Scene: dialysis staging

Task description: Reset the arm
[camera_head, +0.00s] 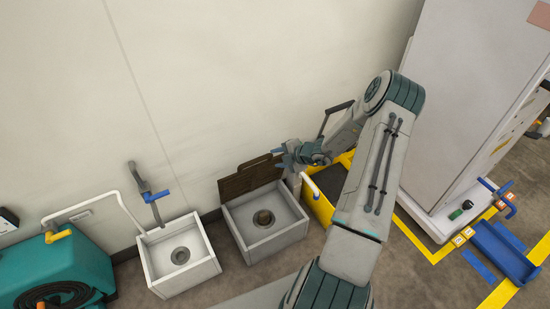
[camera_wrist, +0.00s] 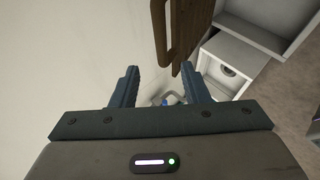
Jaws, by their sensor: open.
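My arm (camera_head: 368,185) rises from the bottom of the head view, bends at a high elbow and reaches left. My gripper (camera_head: 280,155) is near the wall, above and just right of the brown slatted panel. In the wrist view my gripper (camera_wrist: 160,88) shows two dark blue fingers spread apart with nothing between them. The brown panel (camera_head: 246,179) stands at the back of a grey basin. It also shows in the wrist view (camera_wrist: 178,30), just beyond the right finger.
A white basin (camera_head: 155,271) and a teal machine (camera_head: 60,272) stand left. A yellow bin (camera_head: 318,202) is partly behind my arm. A tall grey cabinet (camera_head: 455,100) stands right, near a blue tray (camera_head: 503,250).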

